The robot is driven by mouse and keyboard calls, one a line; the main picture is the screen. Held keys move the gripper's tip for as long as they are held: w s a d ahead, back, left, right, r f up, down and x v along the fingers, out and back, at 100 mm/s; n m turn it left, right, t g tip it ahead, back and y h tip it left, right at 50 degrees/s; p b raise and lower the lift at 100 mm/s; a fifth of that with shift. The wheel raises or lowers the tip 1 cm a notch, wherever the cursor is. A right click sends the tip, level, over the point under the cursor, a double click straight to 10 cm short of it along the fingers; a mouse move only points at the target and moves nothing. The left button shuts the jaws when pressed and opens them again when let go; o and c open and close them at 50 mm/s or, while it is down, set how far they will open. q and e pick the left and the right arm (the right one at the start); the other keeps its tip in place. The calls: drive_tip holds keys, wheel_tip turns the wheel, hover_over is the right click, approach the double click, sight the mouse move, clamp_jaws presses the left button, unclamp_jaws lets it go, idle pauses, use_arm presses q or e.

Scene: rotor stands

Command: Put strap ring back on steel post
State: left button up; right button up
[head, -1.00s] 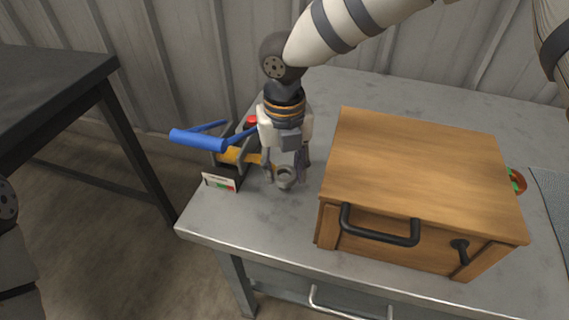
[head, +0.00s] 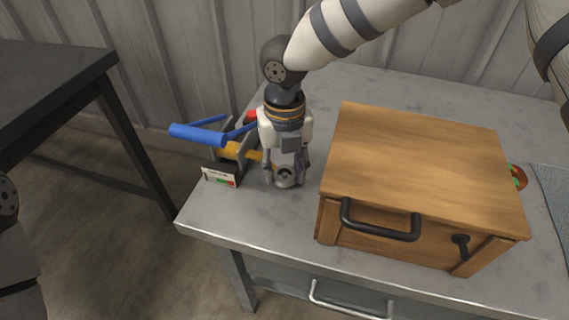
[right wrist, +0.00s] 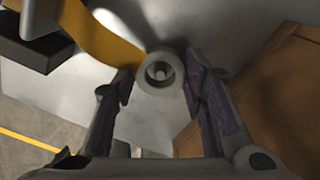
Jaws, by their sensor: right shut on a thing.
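The grey strap ring (head: 285,183) is low over the table at the end of a yellow strap (head: 254,155). In the right wrist view, the ring (right wrist: 160,84) faces the camera between my fingers, and the strap (right wrist: 105,40) runs off to the upper left. My right gripper (head: 285,177) points down and is shut on the ring. A pale round tip, seemingly the steel post (right wrist: 160,71), shows inside the ring's opening. How far the ring sits down around it is hidden. My left gripper is not in view.
A rack with a blue handle (head: 198,135), a red knob (head: 252,114) and a label (head: 219,178) stands just left of the ring. A wooden box (head: 420,150) with black handles is close on the right. The front of the metal table (head: 260,222) is clear.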

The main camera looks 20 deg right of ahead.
drive_tip(key=shift+f, duration=0.45)
drive_tip(key=o, duration=1.1)
drive_tip(key=shift+o, duration=0.8)
drive_tip(key=o, duration=0.4)
drive_tip(key=shift+c, duration=0.2)
